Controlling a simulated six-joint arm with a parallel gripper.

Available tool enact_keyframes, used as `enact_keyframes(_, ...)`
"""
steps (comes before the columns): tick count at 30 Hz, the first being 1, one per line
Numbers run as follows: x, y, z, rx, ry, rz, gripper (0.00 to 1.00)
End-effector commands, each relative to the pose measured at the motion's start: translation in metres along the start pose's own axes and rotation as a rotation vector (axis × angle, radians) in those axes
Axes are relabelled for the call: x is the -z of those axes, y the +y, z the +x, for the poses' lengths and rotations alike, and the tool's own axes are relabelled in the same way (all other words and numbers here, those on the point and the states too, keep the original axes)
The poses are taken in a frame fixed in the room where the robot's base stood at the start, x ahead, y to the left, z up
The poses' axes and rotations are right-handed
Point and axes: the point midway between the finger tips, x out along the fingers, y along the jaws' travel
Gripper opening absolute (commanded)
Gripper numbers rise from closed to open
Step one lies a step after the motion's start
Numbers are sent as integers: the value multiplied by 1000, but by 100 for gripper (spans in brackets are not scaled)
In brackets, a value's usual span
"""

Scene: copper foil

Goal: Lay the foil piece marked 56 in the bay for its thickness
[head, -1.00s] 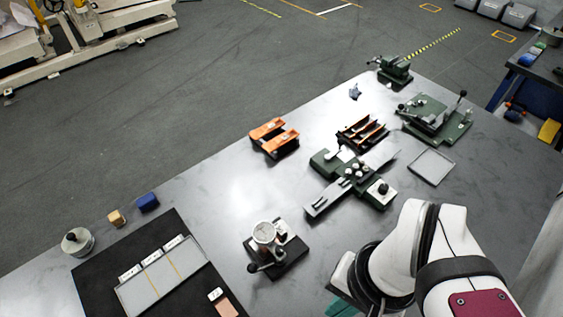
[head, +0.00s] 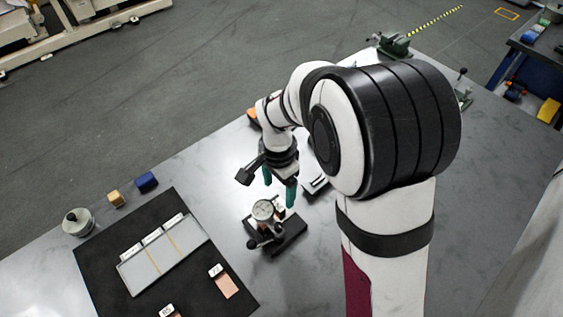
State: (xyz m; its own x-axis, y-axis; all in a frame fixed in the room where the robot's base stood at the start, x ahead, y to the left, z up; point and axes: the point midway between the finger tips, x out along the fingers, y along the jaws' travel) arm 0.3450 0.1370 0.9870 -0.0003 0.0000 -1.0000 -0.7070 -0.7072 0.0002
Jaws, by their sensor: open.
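A grey tray with three bays (head: 138,278) lies on a black mat (head: 97,262) at the lower left, with small white labels along its far edge. A copper foil piece (head: 227,286) with a white tag lies on the mat right of the tray. Another tagged piece (head: 173,316) is cut off by the bottom edge. The tag numbers are too small to read surely, so I cannot tell which is 56. A dial thickness gauge (head: 265,210) stands right of the mat.
Bare table lies around the gauge.

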Motion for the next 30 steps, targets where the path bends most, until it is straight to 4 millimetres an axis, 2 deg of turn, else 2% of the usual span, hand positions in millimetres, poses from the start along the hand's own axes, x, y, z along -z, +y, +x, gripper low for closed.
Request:
enact_keyframes(3, 0, 1, 31, -4, -2, 0, 80)
enact_keyframes(9, 0, 1, 64, -2, -1, 0, 80)
enact_keyframes(13, 0, 0, 71, 0, 0, 0, 80)
enact_keyframes(20, 0, 0, 71, 1, 0, 0, 78)
enact_keyframes(30, 0, 0, 71, 1, 0, 0, 17)
